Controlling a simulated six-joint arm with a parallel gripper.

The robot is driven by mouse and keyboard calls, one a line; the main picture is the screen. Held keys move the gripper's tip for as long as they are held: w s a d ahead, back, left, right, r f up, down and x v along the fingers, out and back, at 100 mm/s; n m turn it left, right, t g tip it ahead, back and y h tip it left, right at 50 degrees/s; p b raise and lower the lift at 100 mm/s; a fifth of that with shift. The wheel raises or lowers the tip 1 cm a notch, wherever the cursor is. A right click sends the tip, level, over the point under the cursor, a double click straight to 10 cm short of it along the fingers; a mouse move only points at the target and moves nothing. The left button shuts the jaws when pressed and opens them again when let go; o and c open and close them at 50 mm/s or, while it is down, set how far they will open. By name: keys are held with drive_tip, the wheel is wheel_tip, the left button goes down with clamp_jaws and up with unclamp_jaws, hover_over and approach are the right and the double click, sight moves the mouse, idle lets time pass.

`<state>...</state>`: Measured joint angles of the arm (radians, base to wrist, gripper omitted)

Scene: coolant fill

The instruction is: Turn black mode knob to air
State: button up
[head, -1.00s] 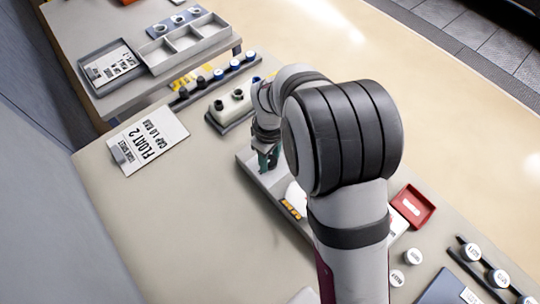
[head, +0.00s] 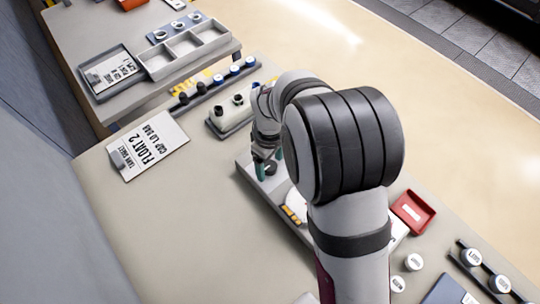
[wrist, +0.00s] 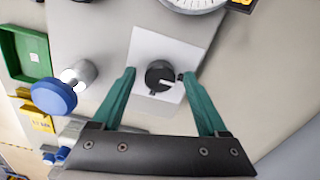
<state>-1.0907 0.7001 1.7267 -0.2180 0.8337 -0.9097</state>
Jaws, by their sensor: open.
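The black mode knob (wrist: 160,77) stands on a white square plate (wrist: 150,48) in the wrist view. It has a pale pointer line, and a small dark tab shows at its right side. No air marking can be read. My gripper (wrist: 160,82) is open, with one teal finger on each side of the knob. A gap shows at the left finger; the right finger is close to the tab, and I cannot tell if they touch. In the head view my gripper (head: 268,165) is over the grey panel (head: 262,189), with the dark knob (head: 271,168) between its fingers.
A blue-capped valve (wrist: 54,96) and a green tray (wrist: 27,54) are left of the gripper in the wrist view. A round gauge (wrist: 195,4) is at the top. A FLOAT 2 card (head: 147,146) and a red tray (head: 413,212) lie on the table.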

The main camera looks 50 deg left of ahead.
sight(270, 166)
wheel_tip(270, 166, up, 16)
drive_tip(key=shift+f, duration=0.2)
drive_tip(key=w+d+r+m, duration=0.2)
drive_tip(key=d+m, duration=0.3)
drive_tip(key=d, duration=0.4)
drive_tip(key=w+d+r+m, duration=0.2)
drive_tip(key=d+m, duration=0.4)
drive_tip(key=d, duration=0.4)
drive_tip(key=s+d+f+m+y, duration=0.1)
drive_tip(key=s+d+m, duration=0.4)
drive_tip(key=d+m, duration=0.2)
drive_tip(key=s+d+f+m, duration=0.2)
drive_tip(key=s+d+m, duration=0.3)
drive_tip(key=d+m, duration=0.3)
drive_tip(key=shift+s+y, duration=0.3)
drive_tip(key=shift+y, duration=0.1)
